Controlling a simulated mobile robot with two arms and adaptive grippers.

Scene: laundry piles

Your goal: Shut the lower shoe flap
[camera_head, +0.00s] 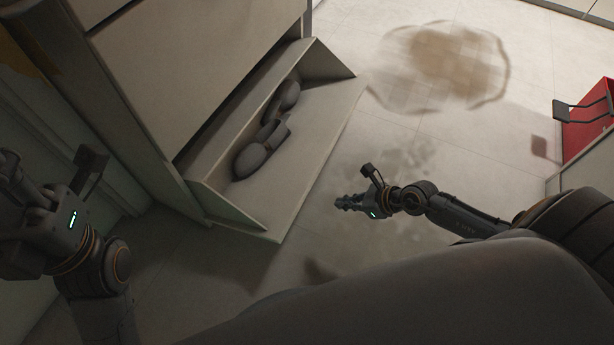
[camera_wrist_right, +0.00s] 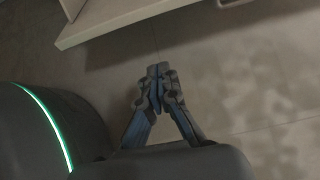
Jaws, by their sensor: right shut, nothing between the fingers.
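The lower shoe flap (camera_head: 312,140) is tilted open from the foot of a beige cabinet (camera_head: 190,60). A pair of dark shoes (camera_head: 262,146) lies inside it. My right gripper (camera_head: 340,203) is low over the floor, to the right of the flap's outer edge and apart from it. It is shut and empty; its closed fingers show in the right wrist view (camera_wrist_right: 158,72), with a pale panel edge (camera_wrist_right: 110,25) above them. My left gripper (camera_head: 20,175) is at the left edge, beside the cabinet; its fingers are not clear enough to tell their state.
A stain or puddle (camera_head: 445,65) marks the tiled floor at the upper right. A red box-like object (camera_head: 588,125) with a dark handle stands at the right edge. The floor between the flap and that object is mostly clear. The upper cabinet front is shut.

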